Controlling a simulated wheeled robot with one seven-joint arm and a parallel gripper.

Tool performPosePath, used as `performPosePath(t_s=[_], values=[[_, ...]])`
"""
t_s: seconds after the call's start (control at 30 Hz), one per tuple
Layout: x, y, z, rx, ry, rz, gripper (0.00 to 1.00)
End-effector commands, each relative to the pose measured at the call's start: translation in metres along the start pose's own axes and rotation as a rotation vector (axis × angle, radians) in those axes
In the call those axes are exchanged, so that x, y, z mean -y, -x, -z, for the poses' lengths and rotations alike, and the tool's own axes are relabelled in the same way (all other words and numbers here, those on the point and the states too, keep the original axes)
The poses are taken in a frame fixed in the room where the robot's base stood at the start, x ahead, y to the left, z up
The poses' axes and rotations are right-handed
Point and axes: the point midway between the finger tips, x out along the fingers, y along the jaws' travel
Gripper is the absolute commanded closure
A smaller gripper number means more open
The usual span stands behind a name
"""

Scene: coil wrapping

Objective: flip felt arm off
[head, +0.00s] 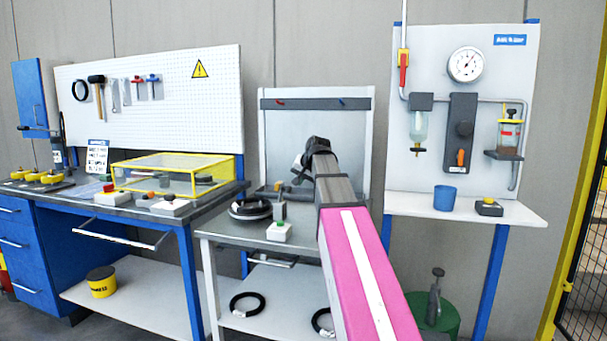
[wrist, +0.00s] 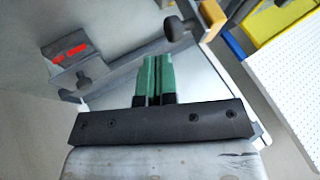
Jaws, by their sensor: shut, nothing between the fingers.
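My gripper (wrist: 154,75) shows in the wrist view with its two green fingers closed together and nothing between them. In the head view, my arm reaches toward the middle bench and its fingertips cannot be made out. Past the fingers in the wrist view lies a long grey bar (wrist: 125,72) with dark round knobs near it. A grey block with a red marking (wrist: 68,53) is at the left. I cannot tell for certain which part is the felt arm.
A green-button box (head: 279,232) sits at the bench front. A back panel (head: 270,135) stands behind my arm. The left bench holds a yellow-framed clear cover (head: 170,175). A blue cup (head: 444,197) stands on the right shelf. More black coils (head: 247,304) lie below.

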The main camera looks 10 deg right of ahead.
Motion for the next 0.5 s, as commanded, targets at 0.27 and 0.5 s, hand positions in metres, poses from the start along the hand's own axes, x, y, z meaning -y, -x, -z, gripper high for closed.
performPosePath(t_s=[0.27, 0.5], values=[[0.022, -0.029, 0.003, 0.001, 0.001, 0.001, 1.00], [0.036, -0.034, 0.003, 0.000, -0.002, 0.000, 1.00]])
